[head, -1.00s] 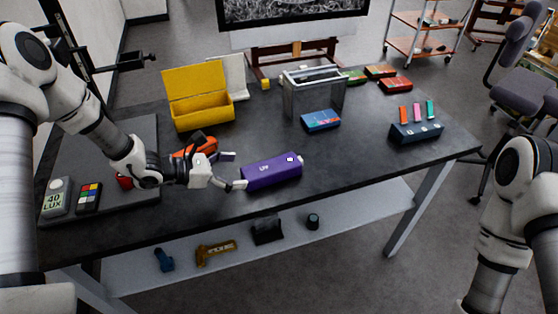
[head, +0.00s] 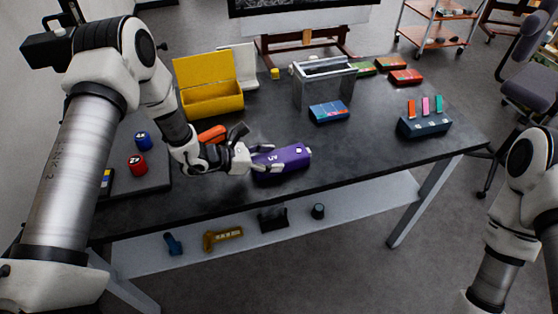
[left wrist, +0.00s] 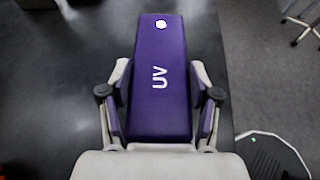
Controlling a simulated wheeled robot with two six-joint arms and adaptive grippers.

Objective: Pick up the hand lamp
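The hand lamp is a purple block (head: 292,155) marked "UV" with a white spot near its far end. It lies on the dark table near the front edge. In the left wrist view the lamp (left wrist: 160,90) runs up the middle of the picture. My left gripper (head: 268,157) is at the lamp's left end, with one finger on each side of it. In the left wrist view the fingers (left wrist: 160,92) flank the lamp, and narrow gaps seem to show near the tips. My right gripper is out of view.
An open yellow box (head: 212,100), an orange item (head: 211,134) and a grey metal bin (head: 322,84) stand behind the lamp. A blue box (head: 329,112) and a dark holder with coloured tabs (head: 424,124) are farther right. The tabletop right of the lamp is clear.

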